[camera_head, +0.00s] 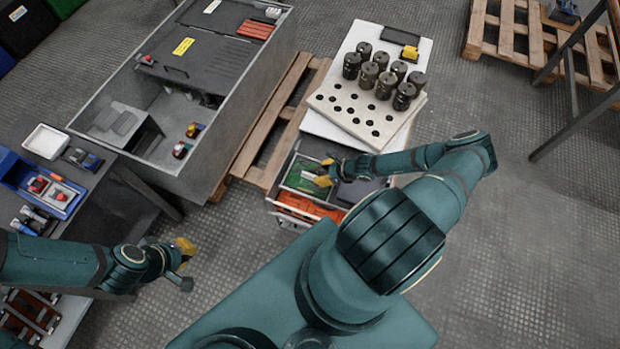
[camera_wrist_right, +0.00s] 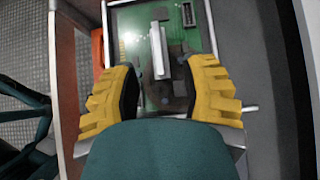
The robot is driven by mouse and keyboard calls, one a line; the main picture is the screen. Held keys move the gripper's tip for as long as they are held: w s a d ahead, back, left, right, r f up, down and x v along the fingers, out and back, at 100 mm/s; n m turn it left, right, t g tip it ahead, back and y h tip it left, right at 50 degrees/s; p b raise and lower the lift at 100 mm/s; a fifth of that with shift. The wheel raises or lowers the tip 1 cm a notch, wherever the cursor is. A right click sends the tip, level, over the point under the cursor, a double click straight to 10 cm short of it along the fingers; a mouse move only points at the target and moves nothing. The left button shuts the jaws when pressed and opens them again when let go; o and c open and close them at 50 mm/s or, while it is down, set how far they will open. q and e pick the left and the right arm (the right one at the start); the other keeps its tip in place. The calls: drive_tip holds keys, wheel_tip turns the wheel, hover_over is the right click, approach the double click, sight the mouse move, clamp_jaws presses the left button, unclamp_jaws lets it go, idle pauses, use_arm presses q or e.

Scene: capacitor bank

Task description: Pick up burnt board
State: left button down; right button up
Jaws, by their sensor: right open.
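The burnt board is a green circuit board (camera_head: 304,174) lying in a compartment of the grey tray on the cart. In the right wrist view the board (camera_wrist_right: 188,45) carries a pale upright bar (camera_wrist_right: 159,50) and a dark connector, with a dark smudge on its lower part. My right gripper (camera_head: 326,174) is at the board's right side in the head view; its yellow fingers (camera_wrist_right: 160,92) are apart on either side of the bar, with nothing held. Whether they touch the board is unclear. My left gripper (camera_head: 185,262) hangs over the floor at lower left, its opening unclear.
Orange parts (camera_head: 308,206) lie in front of the board. A perforated block (camera_head: 352,124) with several dark cylinders stands behind on the white cart top. A large grey cabinet (camera_head: 210,150) and a wooden pallet (camera_head: 262,140) are to the left.

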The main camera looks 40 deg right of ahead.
sight(311, 175)
drive_tip(key=shift+b+x, duration=1.2)
drive_tip(key=shift+x, duration=2.2)
drive_tip(key=shift+a, duration=0.15)
drive_tip(key=shift+r, duration=0.1)
clamp_jaws()
